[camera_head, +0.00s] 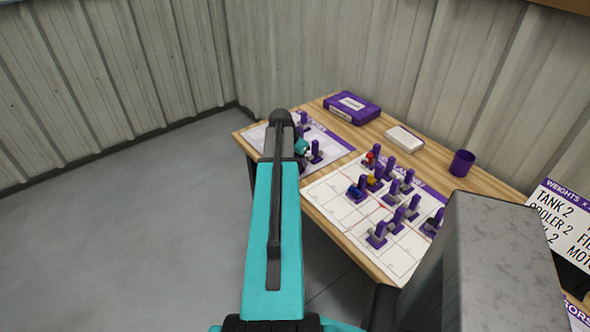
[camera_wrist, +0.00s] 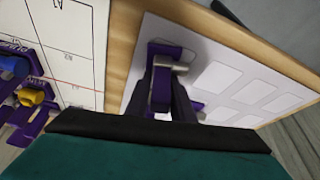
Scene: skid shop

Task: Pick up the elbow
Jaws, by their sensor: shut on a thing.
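My gripper (camera_wrist: 163,82) is shut on a piece with a purple upright tab (camera_wrist: 160,92) and a small grey metal part, seemingly the elbow (camera_wrist: 171,66). The dark fingers stand on either side of the tab, over a white sheet with blank grey cells (camera_wrist: 222,77). The fingers hide part of the piece, so I cannot tell whether it touches the sheet. In the head view my teal arm covers most of the gripper and the held piece. Another purple-tabbed piece (camera_head: 316,151) stands just right of my wrist.
A wooden table (camera_head: 412,159) stands in the corner by corrugated walls. A white grid sheet (camera_head: 345,212) holds several purple-tabbed pieces. Open floor (camera_head: 130,230) lies left.

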